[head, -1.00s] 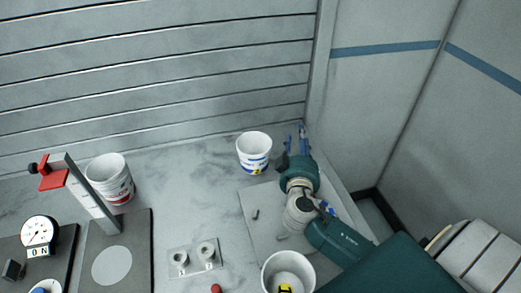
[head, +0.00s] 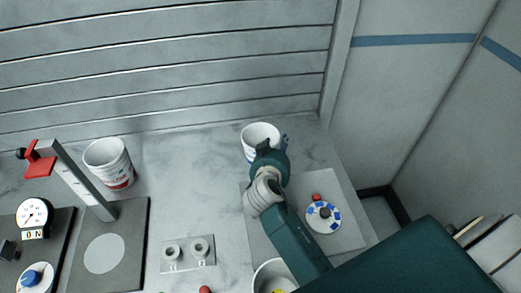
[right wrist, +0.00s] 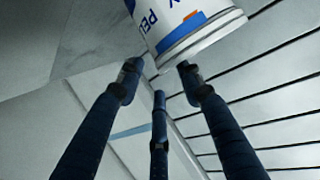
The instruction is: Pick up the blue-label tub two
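The blue-label tub (head: 258,131) is white and stands near the back wall; my right gripper hides its lower front in the head view. In the right wrist view the tub (right wrist: 205,38) shows dark blue lettering with blue and orange patches, and runs out of the top edge. My right gripper (head: 266,148) is at the tub's near side, with one blue finger showing at its right. In the right wrist view its fingers are spread, with the tub just beyond and between the tips; contact cannot be told. My left gripper is not in view.
A red-label tub (head: 108,165) stands at the left behind a grey post (head: 84,186) with a red clamp. Another white tub (head: 262,275) is at the bottom edge, beside my right arm. A blue-and-white disc (head: 323,217) lies on the right plate. A two-socket plate (head: 187,254) is front centre.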

